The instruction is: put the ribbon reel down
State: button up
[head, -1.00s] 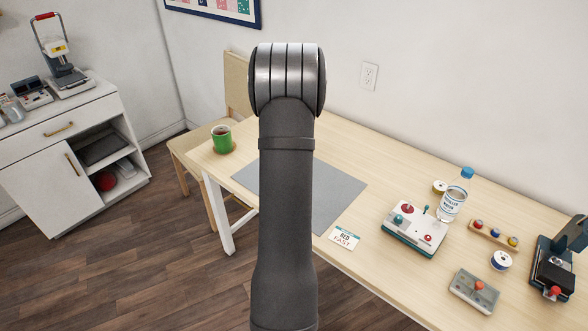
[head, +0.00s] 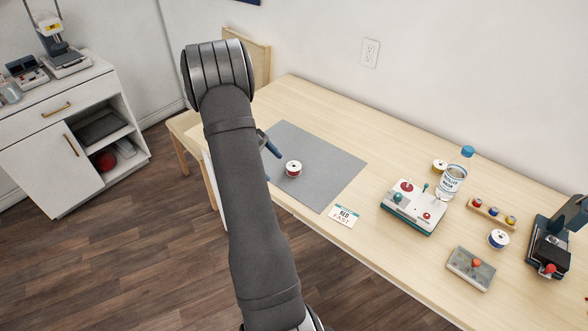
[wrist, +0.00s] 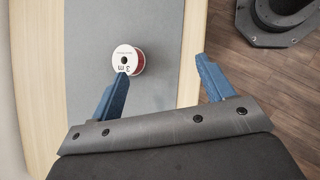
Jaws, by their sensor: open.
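The ribbon reel (head: 293,168), white-faced with a red band, sits on the grey mat (head: 320,185) on the table. In the wrist view the reel (wrist: 127,60) shows its white face with "3 m" printed on it, at the tip of the left blue finger. My gripper (wrist: 165,75) is open, with nothing between its fingers. I cannot tell whether the finger touches the reel.
A card (head: 343,215) lies by the front table edge beside the mat. The mat around the reel is clear.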

jog(key=a+n+t+h, duration=0.5)
jog(key=a+n+h, duration=0.1)
jog(key=a+n, duration=0.3)
send_near(289, 167)
jog(key=x, duration=0.5)
jog(key=shift+s+d+f, duration=0.1)
jog(key=shift+s+f, duration=0.05)
jog(key=shift+s, duration=0.05)
jog(key=x, duration=0.5)
jog(key=shift+w, duration=0.25)
jog(key=shift+c, duration=0.2)
jog(key=c, duration=1.1)
